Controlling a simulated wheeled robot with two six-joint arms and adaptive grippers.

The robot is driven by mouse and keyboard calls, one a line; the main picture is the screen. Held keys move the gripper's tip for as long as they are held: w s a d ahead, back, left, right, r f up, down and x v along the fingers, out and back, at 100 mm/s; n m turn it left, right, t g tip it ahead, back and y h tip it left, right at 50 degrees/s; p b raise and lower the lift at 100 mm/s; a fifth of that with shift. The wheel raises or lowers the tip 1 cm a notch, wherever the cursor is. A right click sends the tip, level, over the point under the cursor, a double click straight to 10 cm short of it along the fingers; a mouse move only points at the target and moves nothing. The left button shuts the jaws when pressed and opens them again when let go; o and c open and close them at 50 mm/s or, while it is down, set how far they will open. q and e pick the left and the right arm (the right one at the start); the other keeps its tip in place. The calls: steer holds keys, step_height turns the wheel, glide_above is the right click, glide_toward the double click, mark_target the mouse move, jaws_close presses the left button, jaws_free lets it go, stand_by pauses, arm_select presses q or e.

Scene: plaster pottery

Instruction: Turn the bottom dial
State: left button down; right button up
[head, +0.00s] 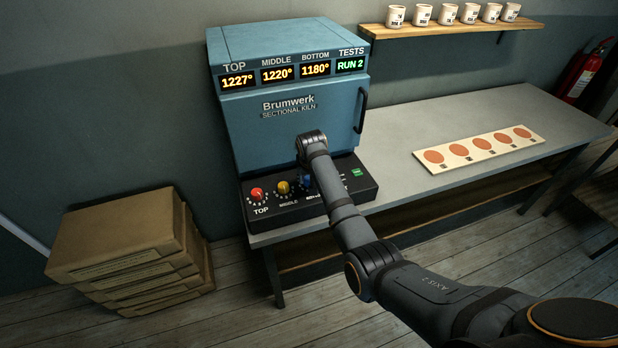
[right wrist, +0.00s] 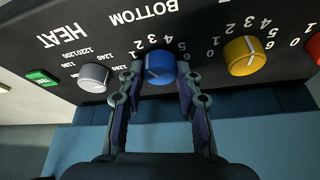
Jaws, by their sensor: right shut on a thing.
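The blue bottom dial (right wrist: 160,67) sits on the kiln's black control panel (head: 285,212), under the upside-down word BOTTOM in the right wrist view. In the head view the dial (head: 306,181) shows only partly, behind my right arm. My right gripper (right wrist: 159,72) has one finger on each side of the dial and is shut on it. A small white mark shows on the dial's left part; its exact setting is unclear. The kiln display (head: 316,69) reads 1180° for BOTTOM, 1220° for MIDDLE, 1227° for TOP. My left gripper is not in view.
A yellow dial (right wrist: 244,55) and a grey HEAT dial (right wrist: 94,77) flank the blue one. A red dial (head: 257,194) and a green button (head: 357,172) are on the panel. A board with orange discs (head: 478,149) lies on the bench. Boxes (head: 130,240) are stacked left.

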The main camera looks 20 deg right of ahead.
steer(key=shift+m, duration=0.4)
steer(key=shift+a+m+h+p, duration=0.1)
steer(key=shift+m+h+p, duration=0.2)
steer(key=shift+p, duration=0.05)
steer(key=shift+m+h, duration=0.3)
steer(key=shift+m, duration=0.4)
steer(key=shift+w+a+m+g, duration=0.1)
steer(key=shift+m+g, duration=0.2)
steer(key=shift+m, duration=0.7)
steer(key=shift+f+m+h+b, duration=0.15)
steer(key=shift+m+h+b, duration=0.4)
steer(key=shift+m, duration=0.25)
steer(key=m+b, duration=0.2)
steer(key=m+g+h+b, duration=0.1)
steer(key=m+b, duration=0.1)
steer(key=shift+w+f+g, duration=0.1)
steer(key=shift+g, duration=0.2)
steer(key=shift+r+m+g+b, duration=0.2)
steer(key=shift+m+g+b, duration=0.2)
steer(key=shift+m+b, duration=0.85)
